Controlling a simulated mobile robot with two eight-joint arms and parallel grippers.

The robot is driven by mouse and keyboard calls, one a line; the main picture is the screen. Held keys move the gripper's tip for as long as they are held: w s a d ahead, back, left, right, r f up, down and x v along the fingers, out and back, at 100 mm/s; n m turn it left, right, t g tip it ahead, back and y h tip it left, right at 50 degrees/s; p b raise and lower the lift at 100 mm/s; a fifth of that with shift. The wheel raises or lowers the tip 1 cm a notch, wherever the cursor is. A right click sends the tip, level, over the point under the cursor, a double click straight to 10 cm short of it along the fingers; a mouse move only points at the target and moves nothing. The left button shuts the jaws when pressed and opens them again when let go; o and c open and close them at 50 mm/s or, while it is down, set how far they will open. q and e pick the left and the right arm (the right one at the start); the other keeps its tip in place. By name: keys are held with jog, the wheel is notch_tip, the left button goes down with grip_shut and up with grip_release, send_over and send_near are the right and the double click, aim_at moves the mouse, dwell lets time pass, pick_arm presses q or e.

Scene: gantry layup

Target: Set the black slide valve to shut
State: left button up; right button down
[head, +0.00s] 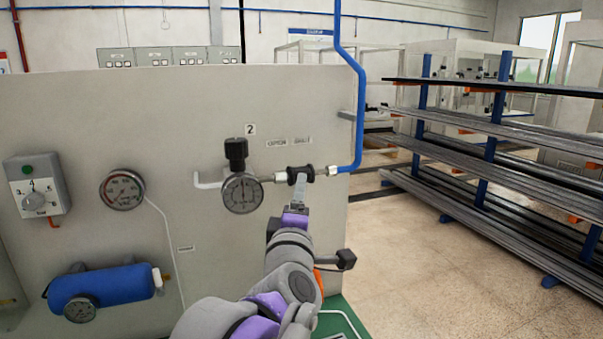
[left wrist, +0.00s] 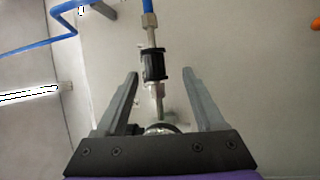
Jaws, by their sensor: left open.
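The black slide valve (head: 301,175) is a short black sleeve with flared ends. It sits on a horizontal pipe on the grey panel, between the round gauge and the blue pipe. In the left wrist view the valve (left wrist: 154,64) lies in the gap between the fingertips, with metal fittings at both ends. My left gripper (head: 298,192) is just below the valve in the head view. In the left wrist view its two fingers (left wrist: 160,76) are spread apart, one on each side, with no clear contact. My right gripper is not in view.
A gauge (head: 242,193) under a black knob (head: 236,150) is left of the valve. The blue pipe (head: 361,110) rises on the right. Another gauge (head: 122,190), a selector box (head: 37,186) and a blue tank (head: 100,287) are further left.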

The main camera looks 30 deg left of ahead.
aim_at(301, 168)
pick_arm(q)
jog(key=shift+n+y, duration=0.4)
jog(key=x, duration=1.1)
jog(key=shift+s+a+r, duration=0.2)
jog(key=shift+r, duration=0.15)
grip_shut()
jog(key=shift+d, duration=0.1)
dwell(0.4)
